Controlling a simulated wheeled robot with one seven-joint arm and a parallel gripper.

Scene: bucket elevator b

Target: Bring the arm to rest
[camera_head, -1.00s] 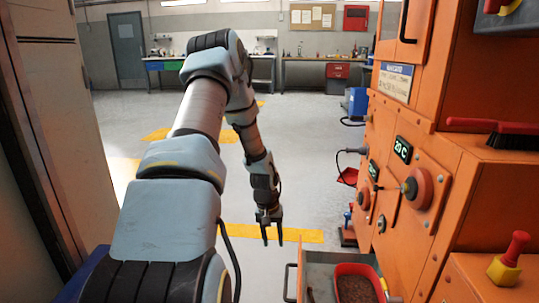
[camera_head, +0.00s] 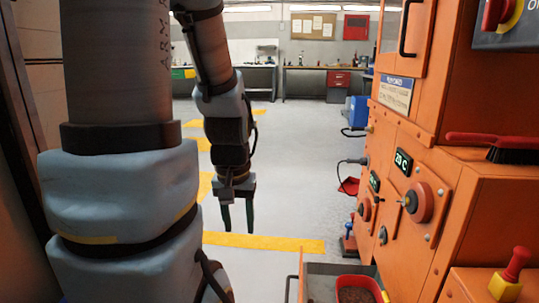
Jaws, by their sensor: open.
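My arm stands raised on the left side of the head view, with its thick lower links close to the camera. Its forearm hangs down near the middle. My gripper (camera_head: 237,215) points straight down over the floor, with its two dark fingers apart and nothing between them. It hangs clear of the orange machine (camera_head: 455,215), to the left of the machine's front and above the left of the open drawer.
The open drawer (camera_head: 303,268) at the bottom right holds a red tray (camera_head: 352,280) of brown grains. A red brush (camera_head: 490,142) and a red-and-yellow knob (camera_head: 511,272) sit on the machine's ledges. A dark wall edge is close on the left. Grey floor (camera_head: 290,150) lies open ahead.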

